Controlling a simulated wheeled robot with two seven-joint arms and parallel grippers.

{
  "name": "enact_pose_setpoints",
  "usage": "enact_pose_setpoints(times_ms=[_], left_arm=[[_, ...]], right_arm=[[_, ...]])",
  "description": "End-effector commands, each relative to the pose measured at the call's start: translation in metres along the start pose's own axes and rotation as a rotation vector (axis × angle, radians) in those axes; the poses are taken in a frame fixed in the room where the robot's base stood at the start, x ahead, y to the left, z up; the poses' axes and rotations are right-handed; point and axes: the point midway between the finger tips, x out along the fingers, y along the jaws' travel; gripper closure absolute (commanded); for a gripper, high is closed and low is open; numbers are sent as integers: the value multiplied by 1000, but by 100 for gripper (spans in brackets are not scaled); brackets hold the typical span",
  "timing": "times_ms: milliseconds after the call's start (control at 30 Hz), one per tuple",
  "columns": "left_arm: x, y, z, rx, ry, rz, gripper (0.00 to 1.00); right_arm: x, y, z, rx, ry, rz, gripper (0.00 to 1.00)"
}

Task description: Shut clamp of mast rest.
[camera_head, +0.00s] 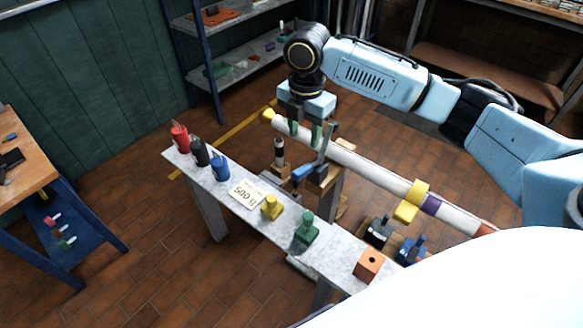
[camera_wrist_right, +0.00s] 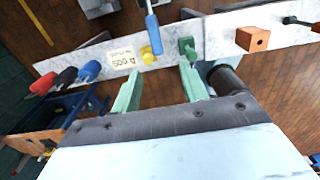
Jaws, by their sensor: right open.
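A long white mast (camera_head: 365,168) with a yellow end cap and a purple band runs diagonally across the head view. It lies over a wooden mast rest (camera_head: 326,178). The rest's clamp has a grey arm (camera_head: 328,146) standing up beside the mast and a blue handle (camera_head: 303,172). The handle also shows at the top of the wrist view (camera_wrist_right: 152,27). I cannot tell how far the clamp is closed. My right gripper (camera_head: 305,133) is open and empty, its green fingers above the mast near the clamp; they also show in the wrist view (camera_wrist_right: 160,90). My left gripper is out of view.
A narrow grey bench (camera_head: 285,232) carries red, black and blue-topped items, a 500 g card (camera_head: 246,193), yellow and green weights (camera_head: 307,229), and an orange block (camera_head: 368,264). A yellow collar (camera_head: 411,202) sits on the mast. Shelves stand behind; a wooden table is at left.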

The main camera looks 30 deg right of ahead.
Motion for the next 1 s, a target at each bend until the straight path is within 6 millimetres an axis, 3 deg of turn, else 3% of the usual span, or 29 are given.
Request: enact_pose_setpoints(times_ms=[133, 367, 733, 1000], left_arm=[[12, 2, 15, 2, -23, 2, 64], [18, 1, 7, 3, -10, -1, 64], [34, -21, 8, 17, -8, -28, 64], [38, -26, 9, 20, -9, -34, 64]], right_arm=[[14, 0, 0, 1, 0, 0, 56], [42, 0, 0, 1, 0, -2, 56], [118, 0, 0, 0, -1, -1, 56], [143, 0, 0, 0, -1, 1, 56]])
